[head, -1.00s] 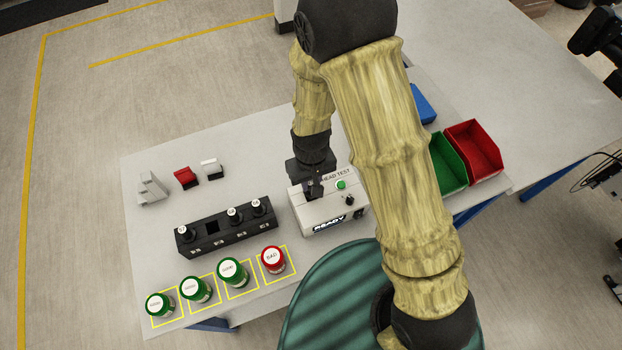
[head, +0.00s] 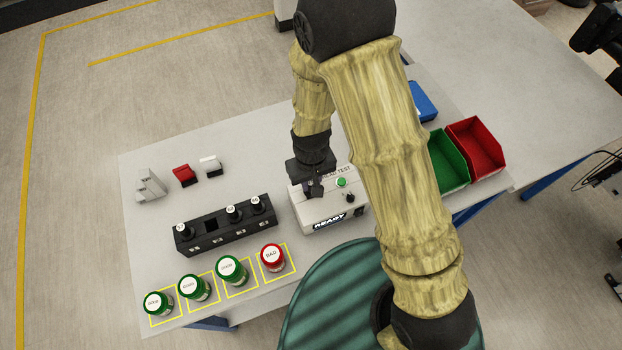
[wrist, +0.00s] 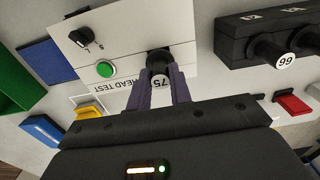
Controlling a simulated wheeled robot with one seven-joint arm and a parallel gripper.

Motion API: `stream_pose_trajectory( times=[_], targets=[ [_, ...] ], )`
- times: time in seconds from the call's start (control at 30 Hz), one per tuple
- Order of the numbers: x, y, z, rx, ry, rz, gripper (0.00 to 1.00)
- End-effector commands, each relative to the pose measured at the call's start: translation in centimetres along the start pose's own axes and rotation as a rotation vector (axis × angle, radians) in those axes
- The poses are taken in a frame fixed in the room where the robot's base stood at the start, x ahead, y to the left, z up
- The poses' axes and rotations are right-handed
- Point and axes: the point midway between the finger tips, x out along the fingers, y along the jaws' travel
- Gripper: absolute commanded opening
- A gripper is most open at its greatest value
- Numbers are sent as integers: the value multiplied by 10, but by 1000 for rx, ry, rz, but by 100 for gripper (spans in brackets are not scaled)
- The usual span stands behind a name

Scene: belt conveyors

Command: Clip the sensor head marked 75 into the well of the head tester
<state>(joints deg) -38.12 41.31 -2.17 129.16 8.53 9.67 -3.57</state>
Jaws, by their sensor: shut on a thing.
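The sensor head marked 75 (wrist: 160,83) is between the fingers of my gripper (wrist: 159,88) in the wrist view, its white label facing the camera. Its dark round body lies over the top of the white head tester (wrist: 125,50). I cannot tell whether it is seated in the well, which the head and fingers hide. In the head view my gripper (head: 315,188) is shut at the left part of the head tester (head: 331,212), whose front display reads READY. The held head is mostly hidden there.
A black rack (head: 226,238) left of the tester holds several heads and has one empty slot. Green jars (head: 232,270) and a red BAD jar (head: 272,258) stand at the front. Green (head: 449,160) and red (head: 475,148) bins are on the right. A green button (head: 341,182) and black knob are on the tester.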

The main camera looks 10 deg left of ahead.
Motion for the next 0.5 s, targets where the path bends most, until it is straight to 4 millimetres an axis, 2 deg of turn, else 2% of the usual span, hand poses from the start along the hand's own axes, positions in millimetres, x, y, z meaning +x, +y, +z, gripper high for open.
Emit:
stream_pose_trajectory(
  times=[0.5],
  targets=[
    [7, 0, 0, 0, 1, 0, 0]
  ],
)
